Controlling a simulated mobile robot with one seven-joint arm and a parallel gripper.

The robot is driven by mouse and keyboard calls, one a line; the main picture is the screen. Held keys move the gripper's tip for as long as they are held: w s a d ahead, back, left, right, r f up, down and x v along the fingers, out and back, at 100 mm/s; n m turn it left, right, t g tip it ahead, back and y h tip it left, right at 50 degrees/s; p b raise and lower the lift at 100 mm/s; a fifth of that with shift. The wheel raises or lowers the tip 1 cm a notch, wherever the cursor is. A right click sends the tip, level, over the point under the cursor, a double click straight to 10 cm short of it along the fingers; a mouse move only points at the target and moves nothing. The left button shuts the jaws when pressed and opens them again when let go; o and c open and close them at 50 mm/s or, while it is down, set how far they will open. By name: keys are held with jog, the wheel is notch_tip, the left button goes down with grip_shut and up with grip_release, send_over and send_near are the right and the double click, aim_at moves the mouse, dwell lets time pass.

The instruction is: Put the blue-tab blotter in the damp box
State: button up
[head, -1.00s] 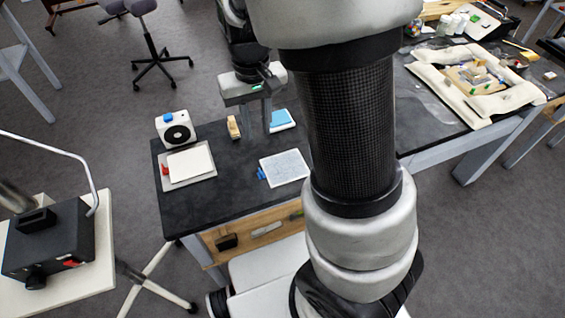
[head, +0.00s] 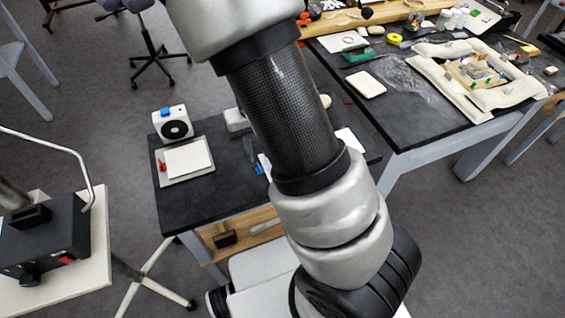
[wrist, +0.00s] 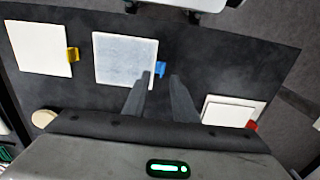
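The blue-tab blotter (wrist: 124,59) is a pale, square sheet lying flat on the dark table, with its blue tab (wrist: 160,69) on its right edge in the wrist view. My gripper (wrist: 160,82) is open and empty, its two fingers apart with the blue tab just beyond and between their tips. In the head view my arm hides most of the blotter; the blue tab (head: 261,166) and a sliver of sheet show at the arm's left. I cannot make out the damp box in the current views.
A yellow-tab blotter (wrist: 41,49) lies left of the blue-tab one in the wrist view. A red-tabbed pale sheet on a tray (wrist: 233,111) lies right. A white device with a dark round front (head: 172,123) stands behind that tray. A cluttered second table is at right.

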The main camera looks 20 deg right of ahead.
notch_tip(320, 180, down, 5)
jog(key=shift+a+r+b, duration=0.1)
jog(key=shift+a+b, duration=0.05)
jog(key=shift+b, duration=0.15)
grip_shut()
notch_tip(320, 180, up, 12)
jog(key=w+p, duration=0.2)
jog(key=p, duration=0.1)
jog(key=shift+w+d+p, duration=0.3)
jog(key=shift+w+p, duration=0.05)
